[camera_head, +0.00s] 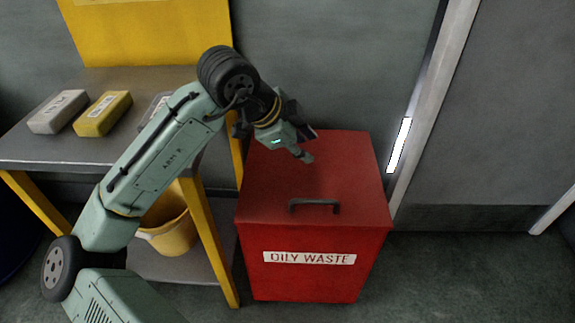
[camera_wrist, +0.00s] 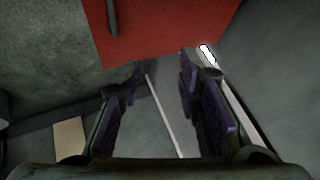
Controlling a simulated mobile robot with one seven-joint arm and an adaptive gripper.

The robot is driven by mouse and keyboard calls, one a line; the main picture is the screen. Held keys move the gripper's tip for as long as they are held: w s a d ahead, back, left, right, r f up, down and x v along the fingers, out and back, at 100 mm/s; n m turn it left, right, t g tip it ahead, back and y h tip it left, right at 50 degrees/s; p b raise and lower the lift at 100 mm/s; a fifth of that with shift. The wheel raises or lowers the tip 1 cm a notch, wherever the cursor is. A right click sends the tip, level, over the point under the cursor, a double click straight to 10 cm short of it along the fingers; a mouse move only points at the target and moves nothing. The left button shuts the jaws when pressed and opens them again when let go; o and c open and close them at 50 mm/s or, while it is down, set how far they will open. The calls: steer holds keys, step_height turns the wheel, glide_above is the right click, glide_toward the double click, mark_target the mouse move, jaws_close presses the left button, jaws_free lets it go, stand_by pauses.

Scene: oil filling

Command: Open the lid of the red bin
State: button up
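The red bin (camera_head: 315,255) stands on the floor with an "OILY WASTE" label on its front. Its flat red lid (camera_head: 335,175) is closed, with a dark bar handle (camera_head: 314,205) near the front edge. My gripper (camera_head: 306,146) is above the back part of the lid, apart from the handle. In the wrist view the two fingers of my gripper (camera_wrist: 160,80) are spread with nothing between them. The red lid (camera_wrist: 175,25) and part of the dark handle (camera_wrist: 112,18) show at the top of that view, beyond the fingertips.
A grey workbench (camera_head: 100,150) with yellow legs stands left of the bin. A grey block (camera_head: 58,111) and a yellow block (camera_head: 102,113) lie on it. A yellow bucket (camera_head: 170,228) is on its lower shelf. A wall and door frame (camera_head: 430,100) are close behind and right.

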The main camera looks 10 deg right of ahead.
mark_target(314, 200)
steer(key=f, duration=0.4)
steer(key=s+d+f+g+y, duration=0.1)
steer(key=f, duration=0.4)
steer(key=s+d+f+g+b, duration=0.1)
steer(key=f, duration=0.4)
steer(key=shift+f+m+y, duration=0.15)
steer(key=shift+m+y, duration=0.15)
steer(key=shift+y, duration=0.1)
jaws_close()
